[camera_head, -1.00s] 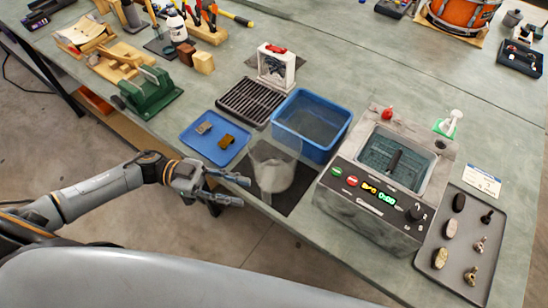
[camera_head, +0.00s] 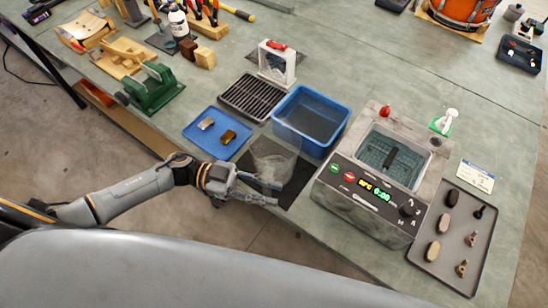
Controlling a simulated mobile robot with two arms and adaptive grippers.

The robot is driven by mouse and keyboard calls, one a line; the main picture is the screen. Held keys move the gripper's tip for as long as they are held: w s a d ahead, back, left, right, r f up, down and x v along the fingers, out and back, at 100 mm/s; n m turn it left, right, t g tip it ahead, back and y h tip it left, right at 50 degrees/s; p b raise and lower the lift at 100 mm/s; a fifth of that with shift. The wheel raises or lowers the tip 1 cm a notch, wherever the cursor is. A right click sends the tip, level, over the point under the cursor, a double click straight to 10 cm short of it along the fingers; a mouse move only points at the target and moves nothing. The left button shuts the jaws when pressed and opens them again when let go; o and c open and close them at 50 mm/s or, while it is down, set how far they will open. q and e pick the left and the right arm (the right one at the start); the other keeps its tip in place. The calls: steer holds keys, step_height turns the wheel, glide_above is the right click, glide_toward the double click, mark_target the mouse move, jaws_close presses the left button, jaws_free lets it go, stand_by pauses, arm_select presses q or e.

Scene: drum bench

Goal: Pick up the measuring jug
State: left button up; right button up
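The clear measuring jug (camera_head: 272,160) stands upright on a dark mat (camera_head: 300,178) near the bench's front edge, just in front of the blue tub. My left gripper (camera_head: 276,193) comes in from the left, with its fingers apart and pointing right. In the head view its fingers overlap the lower front of the jug. I cannot tell whether they touch it, and no grip on it shows. The jug's handle is hard to make out. My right gripper is not in view.
A blue tub (camera_head: 342,119) stands behind the jug. A grey machine with a lit display (camera_head: 345,205) is close on the right. A blue tray (camera_head: 194,130) with two small pieces lies to the left, beside a black rack (camera_head: 236,105).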

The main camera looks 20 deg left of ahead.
arm_select(q)
jaws_close()
